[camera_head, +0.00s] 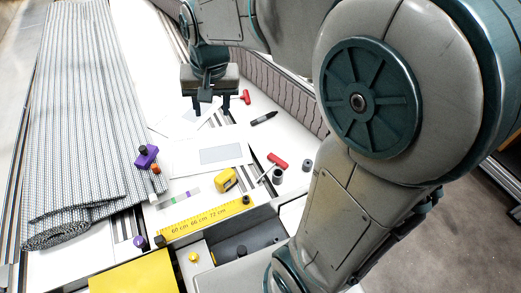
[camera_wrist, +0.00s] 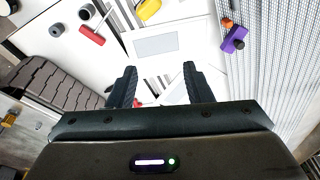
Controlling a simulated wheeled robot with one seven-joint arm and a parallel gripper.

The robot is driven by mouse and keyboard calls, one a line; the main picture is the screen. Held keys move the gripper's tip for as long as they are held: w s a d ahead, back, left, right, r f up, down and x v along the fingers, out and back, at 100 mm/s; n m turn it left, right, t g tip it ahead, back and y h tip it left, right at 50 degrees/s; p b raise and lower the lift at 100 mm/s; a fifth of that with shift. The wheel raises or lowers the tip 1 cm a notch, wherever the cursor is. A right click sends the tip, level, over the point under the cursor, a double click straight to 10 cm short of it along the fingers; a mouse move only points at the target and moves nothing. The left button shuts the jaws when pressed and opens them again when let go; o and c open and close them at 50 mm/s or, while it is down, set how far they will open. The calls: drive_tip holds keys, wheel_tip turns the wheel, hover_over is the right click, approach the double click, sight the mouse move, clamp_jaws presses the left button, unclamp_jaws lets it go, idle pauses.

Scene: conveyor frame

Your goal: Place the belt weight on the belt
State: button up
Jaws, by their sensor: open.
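The purple block with a dark knob (camera_head: 147,158), which looks like the belt weight, sits at the right edge of the grey ribbed belt (camera_head: 75,110). It appears at the upper right in the wrist view (camera_wrist: 235,39), beside the belt (camera_wrist: 290,60). Whether it rests fully on the belt is unclear. A small orange piece (camera_head: 155,169) is close to it. My gripper (camera_head: 212,108) is open and empty, farther back and to the right of the block. In the wrist view its two dark fingers (camera_wrist: 160,68) are apart with only the white surface between them.
A yellow tape measure (camera_head: 225,179), a red-handled tool (camera_head: 277,161), a black marker (camera_head: 264,118) and grey cylinders lie on the white surface. A yellow ruler (camera_head: 205,219) and grey tray (camera_head: 262,228) are in front. A dark treaded strip (camera_wrist: 60,72) runs alongside.

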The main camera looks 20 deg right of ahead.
drive_tip(key=s+d+f+n, duration=0.1)
drive_tip(key=s+d, duration=0.2)
drive_tip(key=s, duration=0.4)
drive_tip(key=s+d+f+n+t, duration=0.1)
drive_tip(key=s+d+f, duration=0.1)
drive_tip(key=s, duration=0.5)
drive_tip(key=shift+d+n+h, duration=0.3)
drive_tip(key=shift+d+n, duration=0.1)
drive_tip(key=shift+d, duration=0.1)
